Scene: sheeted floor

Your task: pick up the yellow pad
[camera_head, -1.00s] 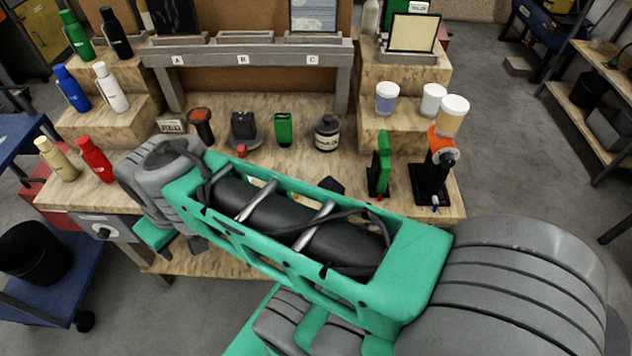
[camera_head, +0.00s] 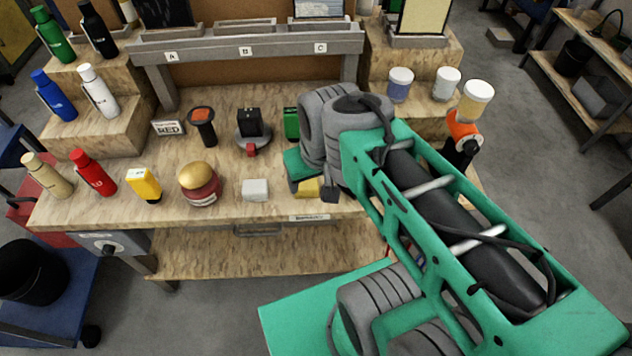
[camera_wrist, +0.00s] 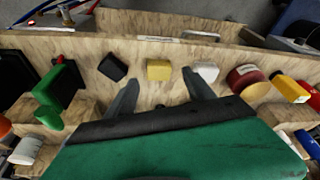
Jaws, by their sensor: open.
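The yellow pad (camera_wrist: 158,70) is a small yellow block lying flat on the wooden bench, near its front edge. In the head view the yellow pad (camera_head: 307,188) is partly hidden by my gripper. My gripper (camera_wrist: 161,77) is open and empty. In the wrist view its two dark fingers point toward the pad, one on each side, with the pad apart from both. The height of the fingers above the bench is hard to tell.
A white block (camera_wrist: 207,71) and a black block (camera_wrist: 112,68) lie on either side of the pad. A green object (camera_head: 291,123) stands behind my gripper.

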